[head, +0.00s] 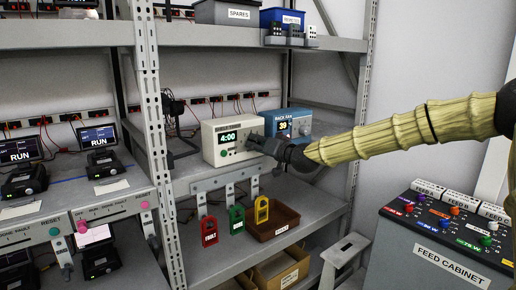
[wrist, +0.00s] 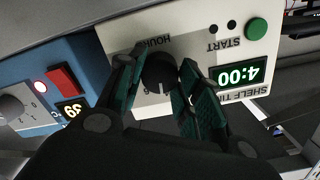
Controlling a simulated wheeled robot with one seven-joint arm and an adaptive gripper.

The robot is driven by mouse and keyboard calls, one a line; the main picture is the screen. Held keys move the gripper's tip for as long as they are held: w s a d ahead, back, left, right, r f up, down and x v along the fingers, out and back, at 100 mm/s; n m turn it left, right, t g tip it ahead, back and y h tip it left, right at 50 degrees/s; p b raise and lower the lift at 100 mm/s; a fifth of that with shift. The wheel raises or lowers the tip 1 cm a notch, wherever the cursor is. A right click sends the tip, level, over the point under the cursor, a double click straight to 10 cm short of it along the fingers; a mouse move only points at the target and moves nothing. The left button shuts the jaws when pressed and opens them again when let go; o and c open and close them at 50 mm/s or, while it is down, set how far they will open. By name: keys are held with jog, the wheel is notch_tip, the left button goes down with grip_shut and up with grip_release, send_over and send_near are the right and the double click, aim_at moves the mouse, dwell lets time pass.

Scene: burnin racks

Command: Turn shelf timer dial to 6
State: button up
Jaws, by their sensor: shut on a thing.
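The shelf timer (head: 211,154) is a cream box on the middle shelf, and its green display reads 4:00 in the head view. In the wrist view the timer (wrist: 205,17) appears upside down, with its display (wrist: 240,75), green START button (wrist: 257,28) and black HOURS dial (wrist: 159,72). My gripper (head: 254,141) reaches the timer's face from the right and hides the dial in the head view. In the wrist view my gripper (wrist: 160,78) has its green-padded fingers on either side of the dial, shut on it.
A blue rack fan box (head: 295,118) with a lit display stands close to the timer's right, behind my wrist. Red, green and yellow tags (head: 236,221) hang below the shelf front, by a brown tray (head: 287,232). A feed cabinet (head: 420,240) stands at the lower right.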

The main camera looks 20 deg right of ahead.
jog(key=shift+d+r+m+y+b, duration=0.1)
jog(key=shift+m+y+b, duration=0.1)
jog(key=shift+m+b, duration=1)
jog(key=shift+d+m+y+b, duration=0.15)
jog(key=shift+m+b, duration=0.35)
jog(key=shift+m, duration=1.3)
jog(key=shift+r, duration=0.1)
jog(key=o, duration=1)
jog(key=shift+o, duration=0.2)
jog(key=shift+a, duration=0.1)
jog(key=v, duration=1.2)
